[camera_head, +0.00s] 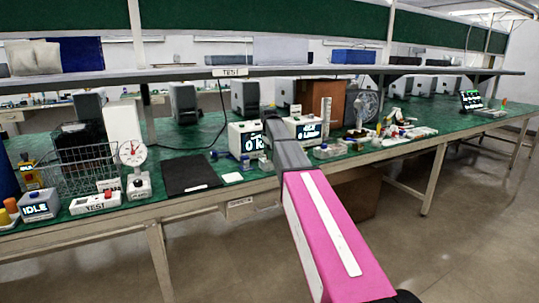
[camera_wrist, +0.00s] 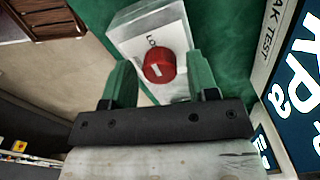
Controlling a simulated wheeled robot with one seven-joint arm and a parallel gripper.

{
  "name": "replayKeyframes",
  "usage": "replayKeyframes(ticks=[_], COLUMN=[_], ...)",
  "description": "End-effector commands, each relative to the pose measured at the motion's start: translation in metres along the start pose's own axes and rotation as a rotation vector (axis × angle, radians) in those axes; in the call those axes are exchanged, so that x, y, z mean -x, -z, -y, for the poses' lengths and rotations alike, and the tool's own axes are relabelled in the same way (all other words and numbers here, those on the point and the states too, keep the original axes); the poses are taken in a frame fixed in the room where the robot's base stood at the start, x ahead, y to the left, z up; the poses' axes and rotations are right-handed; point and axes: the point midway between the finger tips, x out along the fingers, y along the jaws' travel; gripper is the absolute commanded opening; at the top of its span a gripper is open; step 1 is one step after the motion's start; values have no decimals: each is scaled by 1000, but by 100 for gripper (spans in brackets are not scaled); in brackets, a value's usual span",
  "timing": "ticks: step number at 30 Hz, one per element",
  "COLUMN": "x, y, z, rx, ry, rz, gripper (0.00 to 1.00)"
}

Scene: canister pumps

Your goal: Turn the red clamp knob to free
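The red clamp knob (camera_wrist: 158,67) shows in the wrist view, with a short white mark on its face. It sits on a pale block (camera_wrist: 150,32) with partly readable dark lettering beside the knob. My gripper (camera_wrist: 159,62) has two green fingers, which are spread apart. The knob appears between them in the picture, with a visible gap on each side. I cannot tell whether the fingertips are level with the knob in depth. In the head view my arm covers this spot, and I cannot make out the knob or the fingers there.
A display unit (camera_wrist: 296,85) with "kPa" and "LEAK TEST" lettering stands close on the right in the wrist view. In the head view the green bench (camera_head: 240,190) holds a wire basket (camera_head: 88,168), a dial gauge (camera_head: 132,153) and a black mat (camera_head: 190,175). A shelf (camera_head: 350,70) runs above.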

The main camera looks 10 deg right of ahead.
Motion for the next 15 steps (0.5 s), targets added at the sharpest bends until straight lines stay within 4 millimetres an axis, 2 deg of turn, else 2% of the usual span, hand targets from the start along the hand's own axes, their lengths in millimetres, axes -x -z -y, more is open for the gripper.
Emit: replayKeyframes(ticks=[1,3,4,15], x=[0,0,0,0], y=[0,0,0,0], z=[0,0,0,0], rx=[0,0,0,42], ry=[0,0,0,0], rz=[0,0,0,0], gripper=[36,13,9,10])
